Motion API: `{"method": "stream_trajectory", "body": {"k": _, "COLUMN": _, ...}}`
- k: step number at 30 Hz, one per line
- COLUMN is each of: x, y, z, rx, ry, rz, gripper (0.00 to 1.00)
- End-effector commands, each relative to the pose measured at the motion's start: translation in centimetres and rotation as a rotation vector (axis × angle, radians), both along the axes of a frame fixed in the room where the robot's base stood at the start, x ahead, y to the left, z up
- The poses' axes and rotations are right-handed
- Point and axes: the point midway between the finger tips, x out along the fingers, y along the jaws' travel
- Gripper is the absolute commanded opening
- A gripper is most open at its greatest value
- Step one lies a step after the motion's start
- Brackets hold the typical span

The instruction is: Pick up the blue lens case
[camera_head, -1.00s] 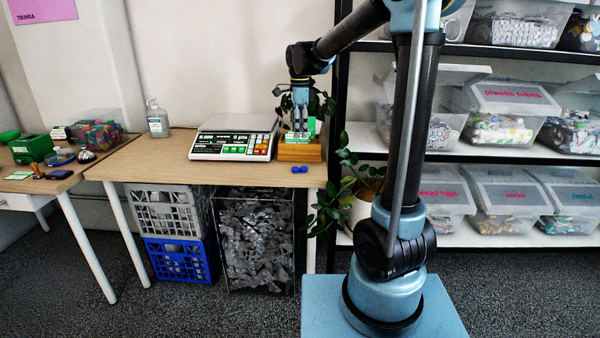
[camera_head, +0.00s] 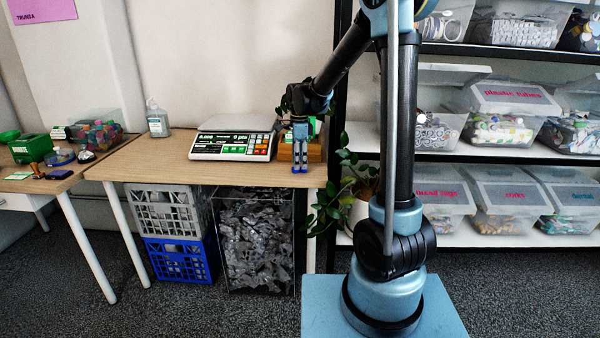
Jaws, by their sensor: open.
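The blue lens case (camera_head: 295,171) is a small, low blue thing near the front right edge of the wooden table. Only small blue bits of it show, at my gripper's fingertips. My gripper (camera_head: 300,169) points down over it from above, open. Its fingers hide most of the case, and I cannot tell whether they touch it.
A wooden holder (camera_head: 316,152) stands right behind my gripper. A scale (camera_head: 233,146) is to its left, and a pump bottle (camera_head: 158,122) farther left. A plant (camera_head: 343,160) is at the table's right side. The table's front left part (camera_head: 150,165) is clear.

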Motion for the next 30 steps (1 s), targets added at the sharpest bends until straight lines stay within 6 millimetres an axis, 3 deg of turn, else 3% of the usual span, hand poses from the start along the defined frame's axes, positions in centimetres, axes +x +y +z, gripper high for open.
{"method": "stream_trajectory", "body": {"k": 6, "x": 0.0, "y": 0.0, "z": -2.1, "rx": 0.0, "ry": 0.0, "rz": 0.0, "gripper": 0.47}}
{"method": "stream_trajectory", "body": {"k": 14, "x": 0.0, "y": 0.0, "z": -2.4, "rx": 0.0, "ry": 0.0, "rz": 0.0, "gripper": 0.47}}
{"method": "stream_trajectory", "body": {"k": 21, "x": 0.0, "y": 0.0, "z": -2.3, "rx": 0.0, "ry": 0.0, "rz": 0.0, "gripper": 0.15}}
{"method": "stream_trajectory", "body": {"k": 30, "x": 0.0, "y": 0.0, "z": -2.3, "rx": 0.0, "ry": 0.0, "rz": 0.0, "gripper": 0.14}}
